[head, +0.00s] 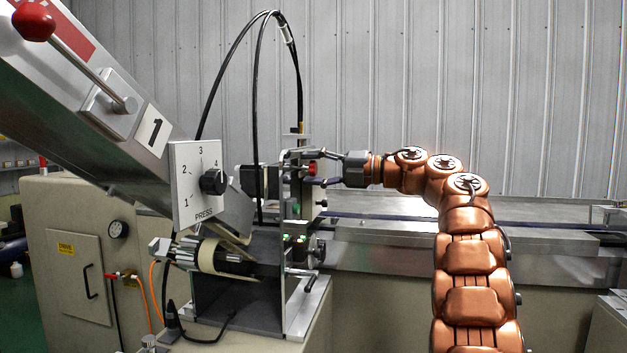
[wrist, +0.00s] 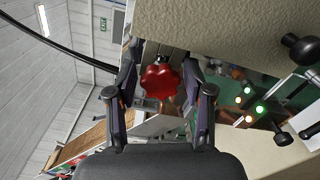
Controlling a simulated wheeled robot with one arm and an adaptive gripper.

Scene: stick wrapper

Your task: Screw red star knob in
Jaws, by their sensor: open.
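The red star knob (wrist: 160,81) sits in the wrist view between the two fingers of my gripper (wrist: 161,90), with a gap on each side. It is on a short shaft below a beige machine surface. In the head view the red knob (head: 312,169) is small, on the side of the upright metal plate, and my gripper (head: 325,168) reaches it from the right with its fingers apart. I cannot tell how deep the knob's shaft sits.
A lever with a red ball (head: 33,22) is on the sloping chute at the upper left. A press dial panel (head: 200,183) stands left of the plate. Black handles (wrist: 302,48) and lit green buttons (wrist: 260,110) are right of the knob. A black cable (wrist: 60,48) arcs on the left.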

